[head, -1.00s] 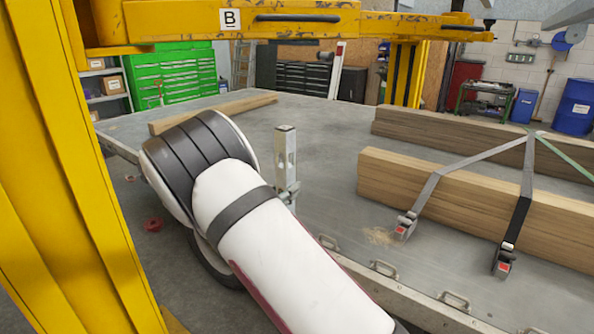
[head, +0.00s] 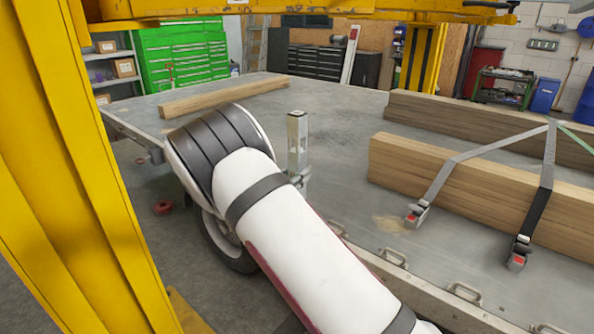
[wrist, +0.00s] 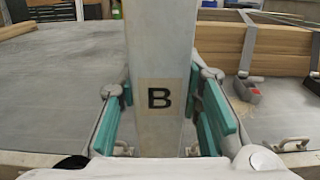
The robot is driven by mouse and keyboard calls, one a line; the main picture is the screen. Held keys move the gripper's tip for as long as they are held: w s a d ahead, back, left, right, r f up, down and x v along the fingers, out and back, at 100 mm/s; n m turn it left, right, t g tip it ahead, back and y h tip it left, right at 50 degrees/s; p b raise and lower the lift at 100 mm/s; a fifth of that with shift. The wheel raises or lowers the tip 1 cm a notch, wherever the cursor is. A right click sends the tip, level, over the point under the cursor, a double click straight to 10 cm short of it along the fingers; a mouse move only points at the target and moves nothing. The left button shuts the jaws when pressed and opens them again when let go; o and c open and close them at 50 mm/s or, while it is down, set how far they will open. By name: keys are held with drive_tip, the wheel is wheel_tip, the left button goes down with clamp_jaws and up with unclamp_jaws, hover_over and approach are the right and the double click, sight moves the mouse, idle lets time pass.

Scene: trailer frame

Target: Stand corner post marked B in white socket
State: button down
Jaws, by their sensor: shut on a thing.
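The grey-white corner post with a black B label (wrist: 160,98) rises upright in the middle of the wrist view. My gripper (wrist: 162,122) has a teal pad at each side of it and is shut on it. In the head view the upper part of the post (head: 297,138) stands upright above the trailer deck's near side, beyond my white arm. My gripper is mostly hidden there behind the arm. The foot of the post is hidden in both views. I cannot make out the white socket in either view.
Strapped timber stacks (head: 470,185) lie on the deck (head: 335,140) at right, and a loose beam (head: 225,97) lies at the back. A yellow upright (head: 75,170) stands close at left. The deck's middle is clear.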

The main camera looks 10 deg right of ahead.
drive_tip(key=shift+f+b, duration=2.15)
drive_tip(key=shift+f, duration=2.25)
drive_tip(key=c, duration=1.1)
unclamp_jaws()
drive_tip(key=shift+o, duration=0.2)
drive_tip(key=shift+f, duration=0.1)
